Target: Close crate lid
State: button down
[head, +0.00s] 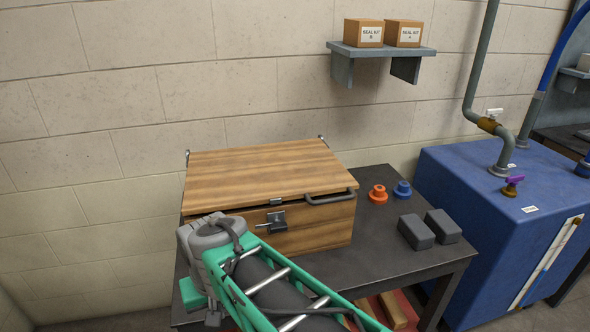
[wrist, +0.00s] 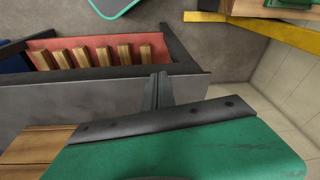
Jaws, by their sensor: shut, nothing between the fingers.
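The wooden crate (head: 320,228) stands on the dark table in the head view. Its plank lid (head: 255,170) lies almost flat over it, with a narrow dark gap along the front edge. A grey handle (head: 331,198) is at the lid's front right, and a metal latch (head: 272,222) is on the front face. My arm reaches up to the crate's front left and covers that corner. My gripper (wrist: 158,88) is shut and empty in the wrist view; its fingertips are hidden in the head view. A wooden part, apparently the crate (wrist: 35,147), shows at lower left there.
On the table (head: 385,232) are an orange knob (head: 378,194), a blue knob (head: 402,189) and two dark blocks (head: 416,232). A blue tank (head: 470,215) stands right. A wall shelf (head: 380,50) holds two boxes. A red lower shelf (wrist: 100,40) holds several wooden pieces.

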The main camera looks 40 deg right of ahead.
jog(key=w+d+r+m+p, duration=0.1)
jog(key=d+r+m+p, duration=0.35)
jog(key=r, duration=0.35)
jog(key=w+d+r+m+p, duration=0.1)
jog(key=d+r+m+p, duration=0.4)
jog(key=r, duration=0.4)
jog(key=s+d+r+m+g+p, duration=0.1)
jog(key=s+d+r+m+p, duration=0.3)
jog(key=d+r, duration=0.45)
jog(key=s+d+r+m+p, duration=0.2)
jog(key=d+r+m+p, duration=0.5)
jog(key=d, duration=0.3)
jog(key=f, duration=0.4)
jog(key=w+f+p, duration=0.1)
jog(key=f, duration=0.4)
jog(key=d+f, duration=0.1)
jog(key=f, duration=0.4)
jog(key=shift+w+f+p, duration=0.2)
jog(key=shift+w+p, duration=0.1)
jog(key=shift+p, duration=0.1)
